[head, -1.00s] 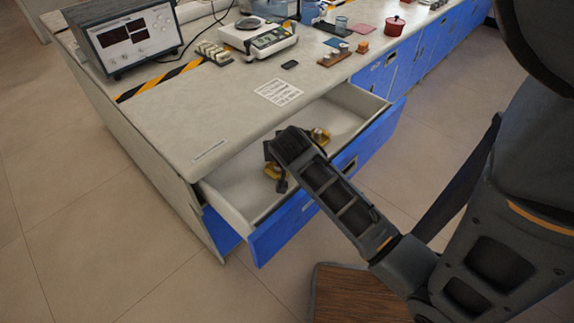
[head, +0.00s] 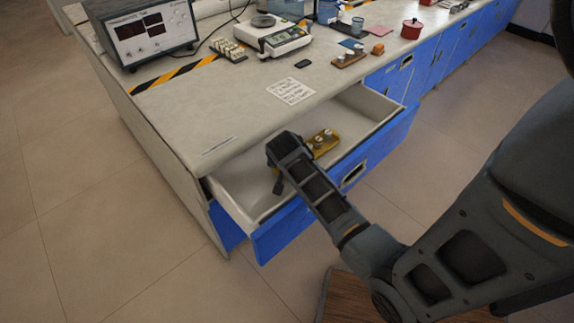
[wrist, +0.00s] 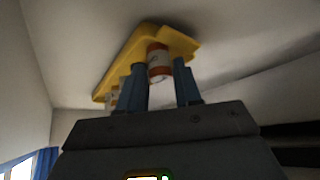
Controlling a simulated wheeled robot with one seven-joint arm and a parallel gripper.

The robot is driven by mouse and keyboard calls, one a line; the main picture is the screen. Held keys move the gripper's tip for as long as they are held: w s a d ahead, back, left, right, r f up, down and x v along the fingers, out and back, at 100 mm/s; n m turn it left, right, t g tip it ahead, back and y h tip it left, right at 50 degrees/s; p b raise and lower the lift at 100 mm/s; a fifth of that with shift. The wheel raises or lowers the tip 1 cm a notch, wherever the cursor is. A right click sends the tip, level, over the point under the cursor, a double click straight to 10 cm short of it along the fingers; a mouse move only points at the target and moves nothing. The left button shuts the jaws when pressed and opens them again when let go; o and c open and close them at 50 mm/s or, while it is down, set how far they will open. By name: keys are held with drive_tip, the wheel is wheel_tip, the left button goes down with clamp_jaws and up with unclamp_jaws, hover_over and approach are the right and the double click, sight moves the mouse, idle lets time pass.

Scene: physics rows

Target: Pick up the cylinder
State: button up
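A cylinder with an orange and white body (wrist: 158,62) stands in a yellow tray (wrist: 185,42) in the wrist view. My gripper (wrist: 161,72) has its two blue fingers apart, with the near end of this cylinder showing between their tips. The left finger looks very close to it; contact is not clear. A second pale cylinder (wrist: 112,97) is partly hidden behind the left finger. In the head view the yellow tray (head: 328,146) lies in the open drawer, partly covered by my arm.
The open drawer (head: 240,210) has pale walls and a blue front close around my gripper. The worktop (head: 205,115) overhangs its back. A balance (head: 275,38), a power supply (head: 145,30) and a red pot (head: 411,29) stand on top. The drawer floor left of my arm is bare.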

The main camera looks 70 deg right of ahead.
drive_tip(key=shift+d+f, duration=0.2)
drive_tip(key=shift+f, duration=0.1)
drive_tip(key=shift+c, duration=0.2)
clamp_jaws()
drive_tip(key=shift+r, duration=0.15)
